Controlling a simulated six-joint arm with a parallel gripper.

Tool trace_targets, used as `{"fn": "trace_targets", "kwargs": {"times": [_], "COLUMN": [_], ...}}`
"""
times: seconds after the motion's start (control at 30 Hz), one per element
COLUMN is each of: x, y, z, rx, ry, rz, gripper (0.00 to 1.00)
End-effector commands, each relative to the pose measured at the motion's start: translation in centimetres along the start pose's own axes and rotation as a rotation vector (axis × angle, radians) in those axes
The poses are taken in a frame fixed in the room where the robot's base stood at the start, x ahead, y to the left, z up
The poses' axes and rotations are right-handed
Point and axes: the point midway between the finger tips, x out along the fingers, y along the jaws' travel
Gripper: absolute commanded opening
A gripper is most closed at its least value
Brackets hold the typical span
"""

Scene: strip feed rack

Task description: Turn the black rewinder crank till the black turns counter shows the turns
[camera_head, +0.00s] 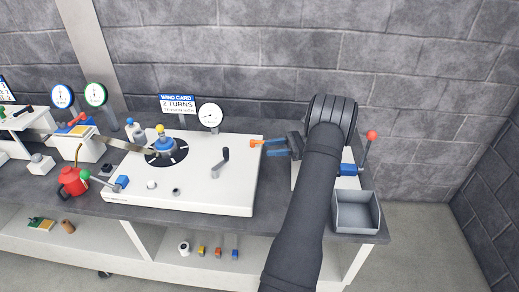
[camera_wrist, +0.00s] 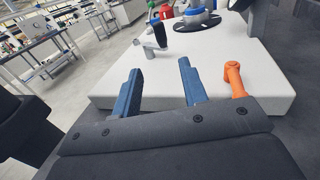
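The black rewinder crank (camera_head: 221,160) stands on the white machine base, right of the round black reel plate. Its black grip and grey arm also show beyond my fingers in the wrist view (camera_wrist: 158,33). The black-rimmed turns counter (camera_head: 210,115) stands at the base's back edge; its reading is too small to tell. The wind card (camera_head: 178,104) left of it reads "2 TURNS". My gripper (camera_head: 267,148) is at the base's right edge, right of the crank and apart from it. In the wrist view its blue fingers (camera_wrist: 160,66) are open with nothing between them.
An orange peg-like piece (camera_wrist: 235,78) sits beside my fingers; I cannot tell what holds it. The blue hub (camera_head: 163,147) is left of the crank. A red-knobbed lever (camera_head: 371,136) and grey bin (camera_head: 356,212) are at the right. The base between gripper and crank looks clear.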

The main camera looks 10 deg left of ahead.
Motion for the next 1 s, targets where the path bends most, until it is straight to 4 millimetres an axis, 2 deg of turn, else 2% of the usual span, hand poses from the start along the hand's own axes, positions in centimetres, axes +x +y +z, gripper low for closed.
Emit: {"fn": "trace_targets", "kwargs": {"times": [0.13, 0.57, 0.67, 1.0], "x": [-0.8, -0.7, -0.5, 1.1], "y": [0.0, 0.6, 1.6, 7.2], "z": [0.0, 0.2, 0.6, 1.0], "rx": [0.0, -0.005, -0.012, -0.009], "ry": [0.001, -0.009, -0.022, -0.016], "rz": [0.0, -0.038, -0.117, -0.449], "gripper": [0.4, 0.4, 0.4, 0.4]}}
